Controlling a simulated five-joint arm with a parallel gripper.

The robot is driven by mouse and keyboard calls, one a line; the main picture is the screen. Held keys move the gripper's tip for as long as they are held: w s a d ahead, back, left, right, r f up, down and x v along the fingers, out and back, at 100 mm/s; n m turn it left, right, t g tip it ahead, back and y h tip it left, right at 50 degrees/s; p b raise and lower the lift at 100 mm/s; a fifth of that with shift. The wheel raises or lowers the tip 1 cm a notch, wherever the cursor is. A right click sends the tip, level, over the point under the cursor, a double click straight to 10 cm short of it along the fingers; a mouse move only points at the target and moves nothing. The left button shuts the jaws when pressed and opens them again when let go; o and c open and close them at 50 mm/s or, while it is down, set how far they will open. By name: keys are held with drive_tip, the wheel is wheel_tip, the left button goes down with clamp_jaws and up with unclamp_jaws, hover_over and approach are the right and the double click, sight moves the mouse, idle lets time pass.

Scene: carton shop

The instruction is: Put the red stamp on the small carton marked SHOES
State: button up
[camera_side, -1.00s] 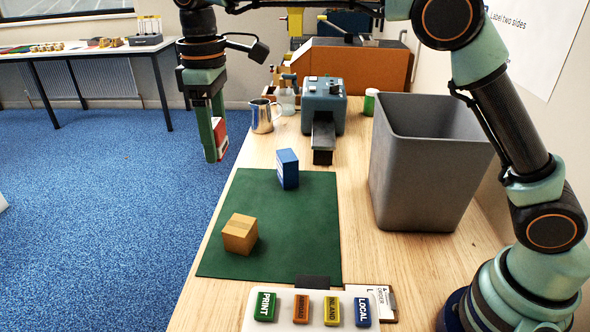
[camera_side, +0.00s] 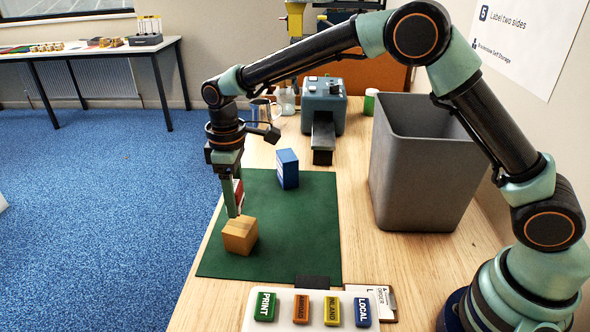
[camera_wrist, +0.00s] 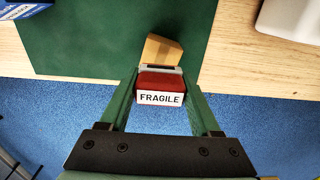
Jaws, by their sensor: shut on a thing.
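My gripper (camera_side: 234,210) points down and is shut on a red stamp (camera_side: 239,190), whose white label reads FRAGILE in the wrist view (camera_wrist: 160,85). A small brown carton (camera_side: 240,237) sits near the front left of the green mat (camera_side: 300,235). The gripper and stamp are at the carton's back edge in the side view; I cannot tell whether the stamp touches it. In the wrist view the carton (camera_wrist: 163,48) shows just beyond the stamp, partly covered by it. No SHOES marking can be read on the carton.
A blue box (camera_side: 288,170) stands at the back of the mat. A white holder with several coloured labelled blocks (camera_side: 278,320) lies at the front. A tall grey bin (camera_side: 420,180) stands at the right. The mat's front right is clear.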

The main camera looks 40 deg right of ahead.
sight(239, 225)
drive_tip(key=shift+f, duration=2.2)
drive_tip(key=shift+f, duration=0.1)
drive_tip(key=o, duration=1.4)
wheel_tip(239, 225, up, 12)
drive_tip(key=shift+r, duration=0.15)
